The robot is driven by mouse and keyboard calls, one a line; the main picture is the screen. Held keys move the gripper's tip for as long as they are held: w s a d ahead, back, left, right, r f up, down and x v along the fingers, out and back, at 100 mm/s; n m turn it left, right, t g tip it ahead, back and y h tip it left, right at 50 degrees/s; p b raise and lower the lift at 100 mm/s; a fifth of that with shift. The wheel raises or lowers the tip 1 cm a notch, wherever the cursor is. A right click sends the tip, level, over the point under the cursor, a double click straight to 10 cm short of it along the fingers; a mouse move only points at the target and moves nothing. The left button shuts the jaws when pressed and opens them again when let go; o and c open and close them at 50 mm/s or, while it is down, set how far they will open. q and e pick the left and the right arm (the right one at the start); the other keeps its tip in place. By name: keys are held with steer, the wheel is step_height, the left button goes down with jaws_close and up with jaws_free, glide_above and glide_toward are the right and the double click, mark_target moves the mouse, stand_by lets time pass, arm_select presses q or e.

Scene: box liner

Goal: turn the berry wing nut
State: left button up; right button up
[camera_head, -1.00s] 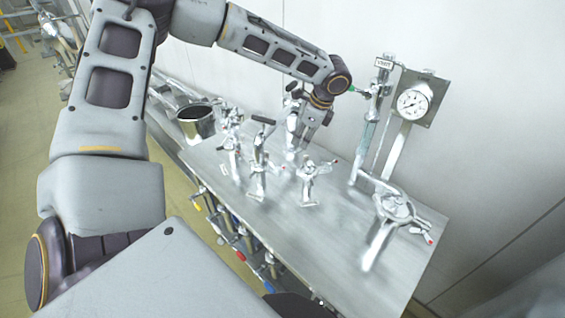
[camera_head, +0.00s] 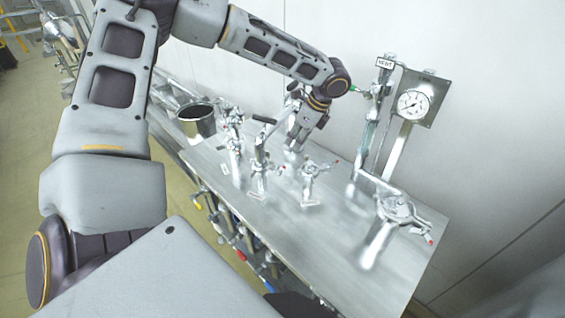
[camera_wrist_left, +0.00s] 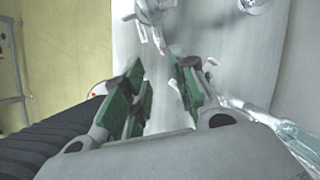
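I cannot pick out a berry wing nut for sure. Several metal fittings with handles stand on the steel table (camera_head: 330,235); one fitting (camera_head: 311,178) has a small red tip at its right. A larger fitting (camera_head: 396,209) on the right also has a red-tipped lever (camera_head: 428,238). My left gripper (camera_head: 296,146) points down behind the middle fittings. In the left wrist view its green-padded fingers (camera_wrist_left: 160,88) are apart with nothing gripped between them. A metal fitting (camera_wrist_left: 150,12) lies ahead of the fingertips. My right gripper is not in view.
A dark-mouthed metal pot (camera_head: 197,121) stands at the table's left end. A pressure gauge (camera_head: 412,103) and a pipe column (camera_head: 376,125) rise at the back right. Coloured handles hang below the front edge. The table's front middle is clear.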

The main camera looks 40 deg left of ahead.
mark_target(281, 164)
arm_select(q)
steer(key=p+x, duration=0.2)
steer(key=x, duration=1.1)
jaws_close()
